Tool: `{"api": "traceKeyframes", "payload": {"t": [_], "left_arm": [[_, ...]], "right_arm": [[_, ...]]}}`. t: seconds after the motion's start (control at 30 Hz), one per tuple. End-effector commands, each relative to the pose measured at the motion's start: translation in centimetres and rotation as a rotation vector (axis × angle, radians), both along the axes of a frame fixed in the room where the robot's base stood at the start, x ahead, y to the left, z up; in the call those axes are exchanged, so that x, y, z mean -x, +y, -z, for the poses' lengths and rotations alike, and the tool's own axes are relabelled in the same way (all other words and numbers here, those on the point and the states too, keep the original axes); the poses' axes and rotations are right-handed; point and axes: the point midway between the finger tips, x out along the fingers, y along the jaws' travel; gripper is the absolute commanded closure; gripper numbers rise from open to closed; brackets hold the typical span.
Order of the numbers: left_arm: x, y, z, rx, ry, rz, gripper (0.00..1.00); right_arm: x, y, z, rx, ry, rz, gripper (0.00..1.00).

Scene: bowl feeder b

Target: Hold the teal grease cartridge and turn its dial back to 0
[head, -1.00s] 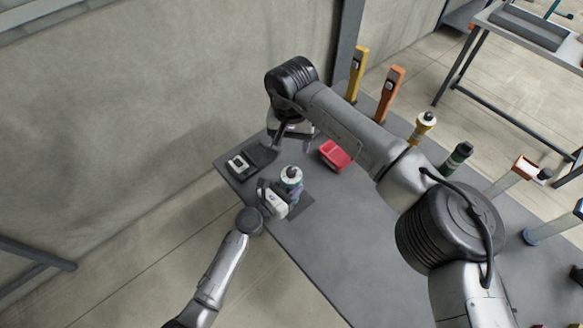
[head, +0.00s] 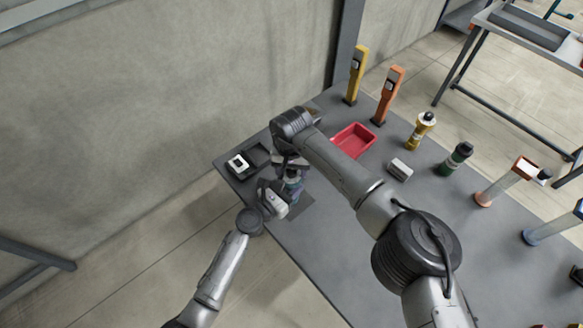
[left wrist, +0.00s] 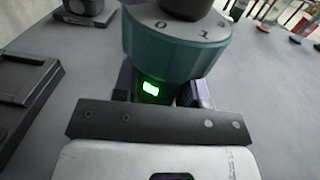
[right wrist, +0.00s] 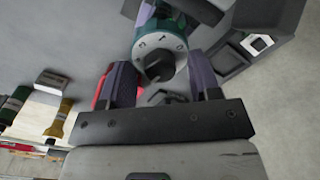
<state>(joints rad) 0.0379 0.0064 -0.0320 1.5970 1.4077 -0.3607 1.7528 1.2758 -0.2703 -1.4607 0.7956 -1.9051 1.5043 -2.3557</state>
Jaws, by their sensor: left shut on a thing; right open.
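The teal grease cartridge (left wrist: 175,62) stands upright; it shows partly in the head view (head: 294,184). My left gripper (left wrist: 160,92) is shut on its body, with a small green light showing between the fingers. The top has a pale dial face with a 0 and a 1 legible in the left wrist view. The dark dial knob (right wrist: 158,68) shows in the right wrist view. My right gripper (right wrist: 162,84) is open above the cartridge, its fingers either side of the knob's line. I cannot tell whether they touch it. I cannot tell which number is set.
A black holder (head: 245,162) with a white square lies left of the cartridge. A red tray (head: 353,140) and a small grey block (head: 400,169) lie to the right. Yellow (head: 356,75) and orange (head: 387,95) upright tools and several bottles stand along the far edge.

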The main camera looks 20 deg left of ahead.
Motion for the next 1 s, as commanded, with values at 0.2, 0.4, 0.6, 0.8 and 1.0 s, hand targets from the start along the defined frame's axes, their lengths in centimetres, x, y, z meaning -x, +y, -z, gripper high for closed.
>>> {"api": "traceKeyframes", "payload": {"t": [0.2, 0.4, 0.6, 0.8, 1.0], "left_arm": [[0.00, 0.00, -0.01, 0.000, 0.000, 0.000, 1.00], [0.00, 0.00, -0.01, 0.000, 0.000, 0.000, 1.00], [0.00, 0.00, -0.01, 0.000, 0.000, 0.000, 1.00], [0.00, 0.01, -0.01, 0.000, 0.000, 0.000, 1.00], [0.00, 0.01, -0.02, 0.000, 0.000, 0.000, 1.00]], "right_arm": [[-0.02, -0.02, 0.39, 0.001, -0.001, 0.000, 0.43], [-0.02, -0.02, 0.37, 0.001, -0.001, 0.000, 0.46], [-0.02, -0.02, 0.36, 0.001, 0.000, 0.000, 0.65], [-0.02, -0.03, 0.35, 0.001, 0.000, 0.000, 0.84], [-0.02, -0.04, 0.34, 0.001, 0.000, 0.003, 0.93]]}}
